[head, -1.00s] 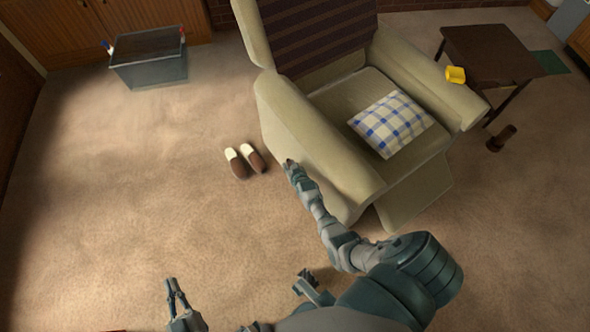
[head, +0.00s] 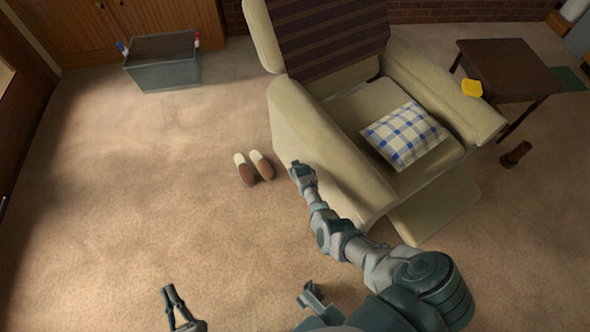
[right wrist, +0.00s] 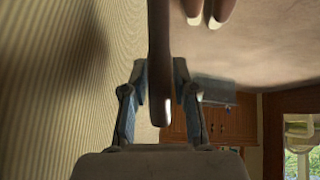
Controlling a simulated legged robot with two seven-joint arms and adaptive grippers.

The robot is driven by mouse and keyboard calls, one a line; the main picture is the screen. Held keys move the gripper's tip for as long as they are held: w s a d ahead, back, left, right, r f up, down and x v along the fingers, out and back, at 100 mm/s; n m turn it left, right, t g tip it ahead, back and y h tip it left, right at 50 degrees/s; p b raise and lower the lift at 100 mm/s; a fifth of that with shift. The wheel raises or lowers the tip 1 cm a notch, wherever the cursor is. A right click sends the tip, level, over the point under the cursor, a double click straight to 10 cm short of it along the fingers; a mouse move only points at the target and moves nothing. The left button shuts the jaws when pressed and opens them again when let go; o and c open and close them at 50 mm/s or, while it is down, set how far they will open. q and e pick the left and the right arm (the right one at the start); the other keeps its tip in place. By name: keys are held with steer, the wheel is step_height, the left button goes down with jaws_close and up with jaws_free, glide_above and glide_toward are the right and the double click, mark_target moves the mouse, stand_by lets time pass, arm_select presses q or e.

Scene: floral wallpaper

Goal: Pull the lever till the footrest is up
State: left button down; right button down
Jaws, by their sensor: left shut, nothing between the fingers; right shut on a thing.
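The cream recliner armchair (head: 325,140) stands right of centre in the head view. Its footrest (head: 437,212) is a cream panel angled out from the chair's front, low above the carpet. The brown lever (right wrist: 159,45) runs down the middle of the right wrist view, beside the chair's ribbed side. My right gripper (right wrist: 158,85) is shut on the lever, with a finger on each side of it. In the head view my right gripper (head: 297,170) is at the chair's left side and hides the lever. My left gripper (head: 170,291) is shut and empty, low at left, away from the chair.
A pair of brown-and-white slippers (head: 253,168) lies left of the chair. A grey bin (head: 163,72) stands at the back left. A dark side table (head: 510,68) is at right, with a yellow mug (head: 472,88) nearby. A checked cushion (head: 404,135) lies on the seat.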

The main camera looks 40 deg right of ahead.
steer(key=shift+w+a+r, duration=0.15)
steer(key=shift+w+a, duration=0.05)
steer(key=c, duration=0.9)
jaws_free()
steer(key=shift+w, duration=0.1)
steer(key=shift+f, duration=0.3)
steer(key=shift+r, duration=0.15)
arm_select(q)
steer(key=shift+w, duration=0.1)
arm_select(e)
steer(key=v, duration=1.1)
steer(key=shift+s+r, duration=0.25)
steer(key=shift+s, duration=0.05)
arm_select(q)
steer(key=shift+w+f, duration=0.1)
